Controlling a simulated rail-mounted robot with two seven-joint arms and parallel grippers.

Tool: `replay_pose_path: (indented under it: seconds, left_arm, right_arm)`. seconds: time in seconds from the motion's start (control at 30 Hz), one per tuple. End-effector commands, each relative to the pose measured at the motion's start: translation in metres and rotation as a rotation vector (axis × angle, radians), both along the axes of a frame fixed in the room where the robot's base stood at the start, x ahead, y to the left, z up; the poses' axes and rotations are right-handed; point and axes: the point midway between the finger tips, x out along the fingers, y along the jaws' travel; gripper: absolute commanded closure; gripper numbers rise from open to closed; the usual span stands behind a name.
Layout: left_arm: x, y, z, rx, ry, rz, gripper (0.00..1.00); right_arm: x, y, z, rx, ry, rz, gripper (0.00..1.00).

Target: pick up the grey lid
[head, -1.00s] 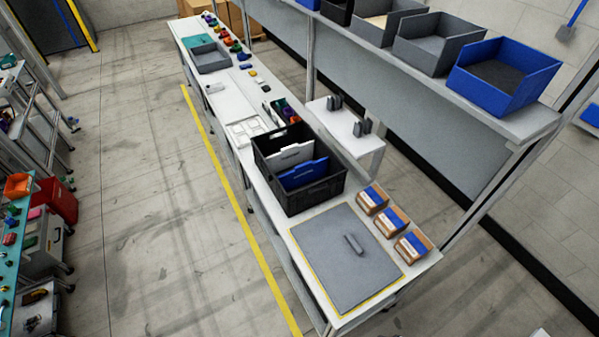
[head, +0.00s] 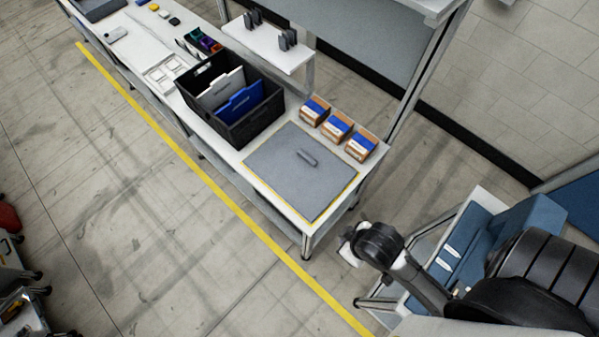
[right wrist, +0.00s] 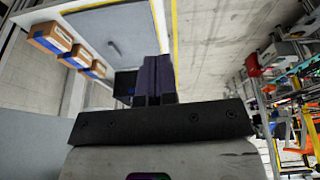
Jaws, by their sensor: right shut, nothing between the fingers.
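The grey lid (head: 285,178) is a flat square panel with a raised bar handle (head: 307,157). It lies flat at the near end of the white bench, with a yellow border showing along its edges. It also shows at the top of the right wrist view (right wrist: 112,32). My right gripper (right wrist: 158,62) is shut, its dark fingers together and empty. In the head view my right arm is at the lower right, off the bench and apart from the lid. My left gripper is not in view.
A black crate (head: 246,131) with a white and a blue folder stands behind the lid. Several small brown-and-blue boxes (head: 337,128) line the lid's right side. A bench post (head: 425,70) rises at the right.

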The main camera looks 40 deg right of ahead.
Motion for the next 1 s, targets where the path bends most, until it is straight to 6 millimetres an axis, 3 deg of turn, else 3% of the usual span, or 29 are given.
replay_pose_path:
  seconds: [0.33, 0.87, 1.0]
  left_arm:
    - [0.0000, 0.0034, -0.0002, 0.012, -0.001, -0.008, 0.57]
    - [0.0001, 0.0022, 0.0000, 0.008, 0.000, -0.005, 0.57]
    - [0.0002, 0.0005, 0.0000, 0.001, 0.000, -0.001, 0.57]
  right_arm:
    - [0.0001, -0.0002, 0.0000, -0.001, 0.000, 0.001, 1.00]
    - [0.0001, -0.0006, 0.0000, -0.002, 0.000, 0.001, 0.50]
    - [0.0001, -0.0006, 0.0000, -0.002, 0.000, 0.001, 0.49]
